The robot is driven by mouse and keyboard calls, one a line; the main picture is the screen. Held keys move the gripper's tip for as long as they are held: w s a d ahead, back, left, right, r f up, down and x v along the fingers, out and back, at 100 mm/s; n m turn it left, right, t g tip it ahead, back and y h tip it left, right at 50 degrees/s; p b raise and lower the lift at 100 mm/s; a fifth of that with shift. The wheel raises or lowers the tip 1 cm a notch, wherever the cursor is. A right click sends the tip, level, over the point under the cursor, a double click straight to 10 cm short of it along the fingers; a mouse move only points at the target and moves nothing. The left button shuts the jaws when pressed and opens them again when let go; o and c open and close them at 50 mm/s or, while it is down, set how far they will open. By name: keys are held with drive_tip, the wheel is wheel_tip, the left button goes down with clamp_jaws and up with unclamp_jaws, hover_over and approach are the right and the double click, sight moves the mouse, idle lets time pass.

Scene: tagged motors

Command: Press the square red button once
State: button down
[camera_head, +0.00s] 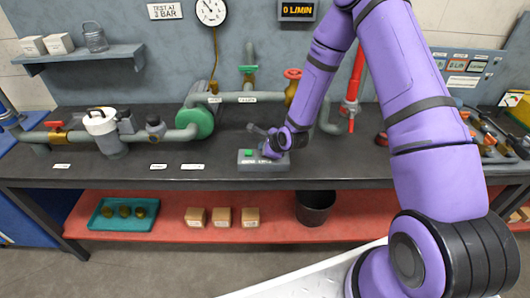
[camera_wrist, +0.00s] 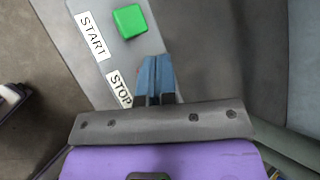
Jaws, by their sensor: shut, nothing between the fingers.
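A grey control box (camera_head: 246,163) stands on the dark workbench and shows close up in the wrist view (camera_wrist: 104,70). Its square green button (camera_wrist: 130,21) is beside the START label (camera_wrist: 92,36); the green button also shows in the head view (camera_head: 249,153). The STOP label (camera_wrist: 119,88) is partly covered by my gripper. My gripper (camera_wrist: 155,60) is shut and empty, its blue fingertips over the STOP end of the box. I cannot tell whether the tips touch anything.
The dark workbench (camera_head: 350,155) has bare room in front of the pipes. A green pump wheel (camera_head: 199,122) and pipework stand behind and left of the box. A red valve pipe (camera_head: 353,85) rises behind my arm. The lower red shelf (camera_head: 345,217) holds a black bin (camera_head: 315,207).

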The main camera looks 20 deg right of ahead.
drive_tip(key=shift+r, duration=0.85)
drive_tip(key=shift+r, duration=2.5)
